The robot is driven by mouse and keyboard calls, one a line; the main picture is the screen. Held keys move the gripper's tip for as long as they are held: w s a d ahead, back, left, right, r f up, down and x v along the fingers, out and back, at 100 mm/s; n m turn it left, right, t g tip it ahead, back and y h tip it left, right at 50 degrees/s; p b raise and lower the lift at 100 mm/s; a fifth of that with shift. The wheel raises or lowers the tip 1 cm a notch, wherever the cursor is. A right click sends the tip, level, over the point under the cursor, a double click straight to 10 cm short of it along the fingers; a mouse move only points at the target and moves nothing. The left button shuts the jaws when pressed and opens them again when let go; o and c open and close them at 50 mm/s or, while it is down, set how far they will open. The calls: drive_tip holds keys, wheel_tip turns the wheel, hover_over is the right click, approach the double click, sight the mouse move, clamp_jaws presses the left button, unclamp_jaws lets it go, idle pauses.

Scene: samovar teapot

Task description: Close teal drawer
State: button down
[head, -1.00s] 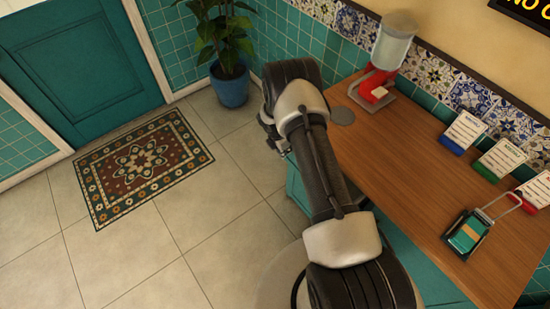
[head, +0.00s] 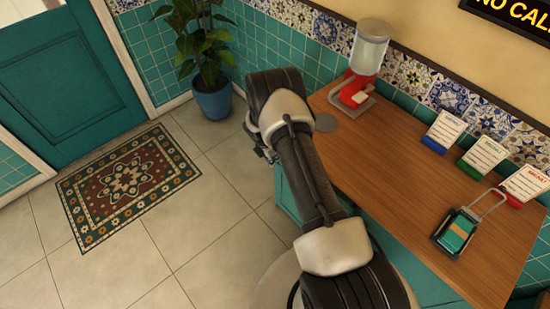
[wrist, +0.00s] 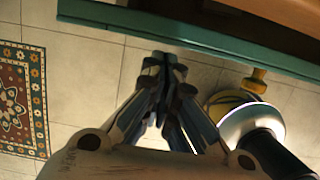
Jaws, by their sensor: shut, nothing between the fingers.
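The teal drawer (wrist: 200,40) shows in the wrist view as a teal front edge slanting across the top, with a brown area behind it. My gripper (wrist: 165,60) is shut and empty, its fingertips just below that edge in the picture; I cannot tell whether they touch it. In the head view, teal cabinet front (head: 287,200) shows beside my arm under the counter. My arm hides most of that front and the gripper's fingers there, so how far the drawer stands out is hard to tell.
The wooden counter (head: 400,190) holds a red-based dispenser (head: 352,90), several menu cards (head: 483,153) and a small dark holder with a handle (head: 459,232). A potted plant (head: 212,98) stands by the wall. The tiled floor (head: 190,220) around the patterned rug (head: 125,183) is clear.

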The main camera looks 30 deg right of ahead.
drive_tip(key=s+a+f+p+v, duration=0.1)
drive_tip(key=a+p+v, duration=0.15)
drive_tip(key=v, duration=0.85)
drive_tip(key=s+a+f+n+g+h+b, duration=0.2)
drive_tip(key=s+a+f+n+g+h, duration=0.15)
drive_tip(key=s+f, duration=0.75)
drive_tip(key=s+d+f+n+t+h+b, duration=0.1)
drive_tip(key=s+d+n+t+h+b, duration=0.15)
drive_tip(key=s+n+t+h, duration=0.85)
drive_tip(key=w+d+n+g+b, duration=0.1)
drive_tip(key=w+d+n+g, duration=0.1)
drive_tip(key=d, duration=1.1)
drive_tip(key=shift+w+n+g+b, duration=0.25)
drive_tip(key=shift+n+g+b, duration=0.05)
drive_tip(key=shift+n+g, duration=0.45)
